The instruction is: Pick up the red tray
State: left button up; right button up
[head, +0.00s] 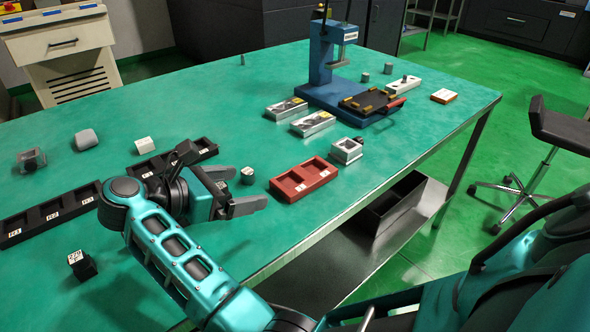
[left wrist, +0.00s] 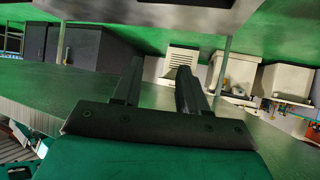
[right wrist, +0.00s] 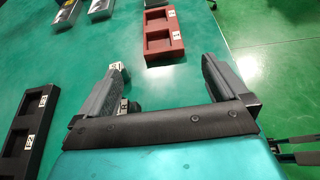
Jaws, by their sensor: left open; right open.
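The red tray (head: 308,188) lies flat on the green table near its front edge, with two empty-looking compartments and small white labels. My right gripper (head: 249,187) is open and empty, left of the tray and apart from it, fingers pointing towards it. In the right wrist view the red tray (right wrist: 158,30) lies beyond the open fingertips (right wrist: 163,65), at the top centre. My left gripper (left wrist: 158,68) is open and empty in the left wrist view, away from the tray. It does not show in the head view.
A metal block (head: 346,150) stands right of the tray. Black trays (head: 48,218) (head: 172,160) lie to the left. A blue press (head: 322,65) stands behind. The table is clear just in front of the tray.

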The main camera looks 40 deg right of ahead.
jog(key=p, duration=0.1)
send_near(300, 179)
jog(key=p+x, duration=0.1)
jog(key=x, duration=0.4)
jog(key=shift+d+f, duration=0.35)
jog(key=shift+d, duration=0.15)
pick_arm(q)
jog(key=shift+s+a+r, duration=0.1)
jog(key=shift+s+r, duration=0.1)
jog(key=shift+r, duration=0.3)
jog(key=shift+s+r, duration=0.15)
jog(key=shift+r, duration=0.35)
pick_arm(e)
jog(key=c, duration=0.9)
jog(key=shift+r, duration=0.2)
jog(key=shift+c, duration=0.2)
